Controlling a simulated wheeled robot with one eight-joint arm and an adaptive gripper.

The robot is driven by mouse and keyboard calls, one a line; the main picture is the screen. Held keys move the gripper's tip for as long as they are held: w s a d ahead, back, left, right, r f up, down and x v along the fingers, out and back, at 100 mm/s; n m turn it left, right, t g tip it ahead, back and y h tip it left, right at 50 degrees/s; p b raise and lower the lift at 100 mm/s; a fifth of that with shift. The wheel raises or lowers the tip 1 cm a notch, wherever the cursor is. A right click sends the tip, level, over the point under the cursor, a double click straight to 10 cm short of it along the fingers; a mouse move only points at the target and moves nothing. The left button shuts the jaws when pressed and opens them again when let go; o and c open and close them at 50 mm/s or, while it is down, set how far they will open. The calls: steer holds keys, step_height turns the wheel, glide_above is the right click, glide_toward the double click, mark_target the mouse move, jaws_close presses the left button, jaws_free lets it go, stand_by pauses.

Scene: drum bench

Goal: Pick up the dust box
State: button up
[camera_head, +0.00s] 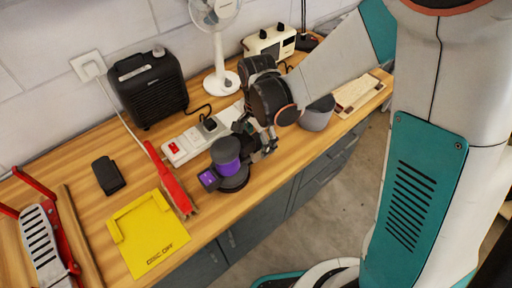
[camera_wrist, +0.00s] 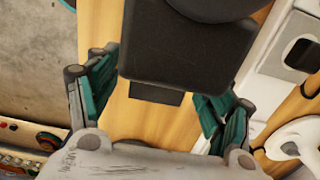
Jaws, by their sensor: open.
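A purple and black sander (camera_head: 226,155) stands near the front edge of the wooden bench. In the wrist view, a dark grey box (camera_wrist: 185,50) fills the upper middle; it looks like the dust box on the sander's side, though I cannot be sure. My gripper (camera_head: 268,146) is low over the bench, just right of the sander. In the wrist view my gripper (camera_wrist: 155,90) is open, with a finger on either side of the box's near end. Wood shows beside the box. The head view hides most of the box behind my gripper and the sander.
A white power strip (camera_head: 190,142) lies behind the sander. A red-handled brush (camera_head: 168,178) and a yellow tray (camera_head: 148,238) lie to the left. A grey pot (camera_head: 318,114) stands right of my gripper.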

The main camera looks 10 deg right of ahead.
step_height(320, 180, down, 3)
steer(key=shift+r, duration=0.2)
steer(key=shift+c, duration=0.5)
steer(key=c, duration=0.9)
steer(key=shift+c, duration=0.2)
steer(key=shift+r, duration=0.15)
steer(key=shift+r, duration=0.15)
steer(key=shift+s+d+r, duration=0.1)
steer(key=shift+d, duration=0.05)
steer(key=s+d+p, duration=0.1)
steer(key=s+d, duration=0.9)
steer(key=s, duration=0.4)
steer(key=shift+s+p, duration=0.3)
steer(key=shift+s, duration=0.05)
